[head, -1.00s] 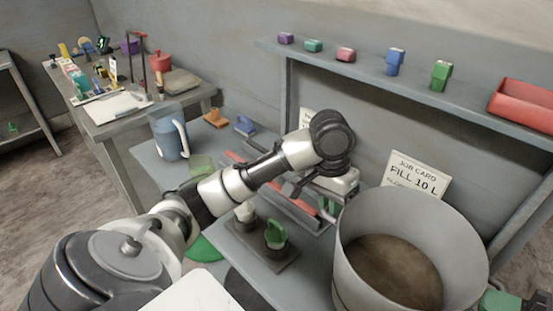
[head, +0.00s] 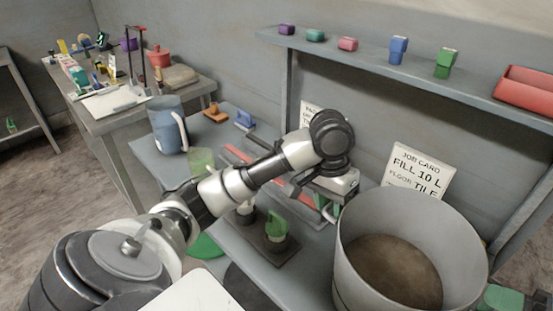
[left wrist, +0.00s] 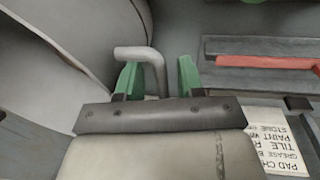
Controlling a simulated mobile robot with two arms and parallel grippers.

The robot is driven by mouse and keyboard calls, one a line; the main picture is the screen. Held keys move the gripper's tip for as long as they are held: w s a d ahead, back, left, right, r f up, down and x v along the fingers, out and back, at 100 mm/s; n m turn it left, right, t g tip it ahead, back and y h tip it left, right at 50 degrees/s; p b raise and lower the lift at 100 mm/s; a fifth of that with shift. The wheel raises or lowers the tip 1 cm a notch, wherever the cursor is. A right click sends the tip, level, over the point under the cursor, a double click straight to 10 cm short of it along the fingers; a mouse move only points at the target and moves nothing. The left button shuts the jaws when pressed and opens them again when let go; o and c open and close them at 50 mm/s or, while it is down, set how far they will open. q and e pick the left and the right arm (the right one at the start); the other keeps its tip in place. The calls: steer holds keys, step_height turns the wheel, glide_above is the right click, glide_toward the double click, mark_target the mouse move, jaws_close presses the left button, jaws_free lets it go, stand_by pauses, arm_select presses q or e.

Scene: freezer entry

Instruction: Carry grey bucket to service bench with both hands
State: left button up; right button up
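The grey bucket (head: 352,245) is large at the lower right of the head view, upright, with something brown inside. Its base is out of view. My left gripper (head: 328,208) is at the bucket's left side. Which surface is the service bench is not marked.
A grey worktop (head: 265,275) beside the bucket holds a blue pitcher (head: 167,130), a green cup and a dark block with green-topped pieces (head: 277,228). A job card (head: 420,168) stands behind the bucket under a shelf (head: 420,80). A cluttered table (head: 125,125) is at the back left.

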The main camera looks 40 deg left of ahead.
arm_select(q)
steer(key=shift+r, duration=0.1)
steer(key=shift+w+a+r, duration=0.1)
steer(key=shift+r, duration=0.15)
step_height(320, 180, up, 11)
steer(key=a, duration=0.2)
arm_select(e)
steer(key=v, duration=1.2)
